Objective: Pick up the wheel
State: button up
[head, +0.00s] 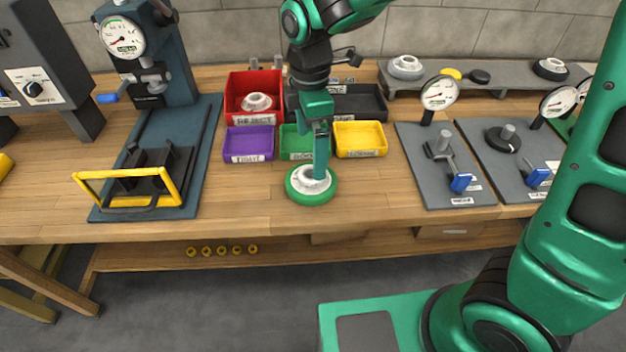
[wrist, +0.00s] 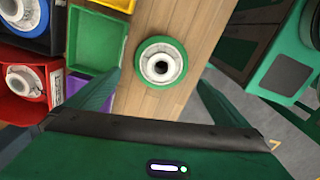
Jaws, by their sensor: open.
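The wheel (head: 311,186) has a green tyre and a pale hub with a dark centre hole. It lies flat on the wooden bench near its front edge, just in front of the small green bin. In the wrist view the wheel (wrist: 161,63) lies ahead of my gripper, between the lines of its two fingers. My gripper (head: 320,172) points down over the wheel in the head view and hides part of its hub. In the wrist view my gripper (wrist: 158,85) is open, with nothing between its fingers. I cannot tell the exact height of the fingertips above the wheel.
Purple (head: 248,144), green (head: 296,143) and yellow (head: 359,139) bins stand behind the wheel. A red bin (head: 253,92) holds a pale hub. A press (head: 150,60) with a yellow guard is at left; gauge plates (head: 446,166) are at right. Bench on both sides is clear.

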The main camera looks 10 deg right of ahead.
send_over(310, 176)
jog(key=s, duration=0.1)
jog(key=f, duration=0.5)
jog(key=shift+s+d, duration=0.1)
jog(key=shift+s, duration=0.1)
jog(key=shift+s+f, duration=0.1)
jog(key=shift+f, duration=2.55)
jog(key=c, duration=1)
